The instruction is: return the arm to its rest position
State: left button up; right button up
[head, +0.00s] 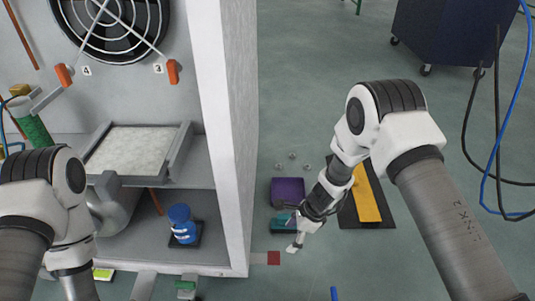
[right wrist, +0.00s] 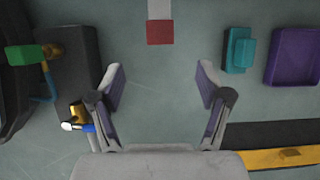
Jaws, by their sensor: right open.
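My right gripper (head: 296,243) hangs over the green floor right of the cabinet in the head view, pointing down. In the right wrist view its two fingers (right wrist: 160,88) stand wide apart, with only bare floor between them. My right arm (head: 440,210) reaches in from the lower right, bent at the elbow. My left arm (head: 40,190) is at the left edge in front of the cabinet; its gripper is out of the picture.
The grey cabinet (head: 232,150) stands at the left, with a blue container (head: 181,220) inside. A purple tray (head: 287,190), a teal item (head: 283,222), a red square (head: 273,258) and a yellow-and-black piece (head: 366,196) lie near the gripper. A dark cart (head: 450,30) and cables (head: 497,130) are at the right.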

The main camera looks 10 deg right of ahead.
jog(key=s+d+r+n+g+h+p, duration=0.1)
jog(key=s+d+n+h+p, duration=0.3)
jog(key=s, duration=0.7)
jog(key=s+d+r+n+g+p, duration=0.1)
jog(key=s+d+n, duration=0.2)
jog(key=s+n, duration=0.5)
jog(key=s+d+r+n+g+h+p, duration=0.1)
jog(key=s+d+n+p, duration=0.2)
jog(key=s, duration=1)
jog(key=w+r+n+t+p, duration=0.1)
jog(key=r+n+p, duration=0.1)
jog(key=r+p, duration=1.7)
jog(key=w+a+r+n+t+p, duration=0.1)
jog(key=w+r+n+p, duration=0.1)
jog(key=r+p, duration=1.7)
jog(key=shift+r+n, duration=0.35)
jog(key=shift+n, duration=0.05)
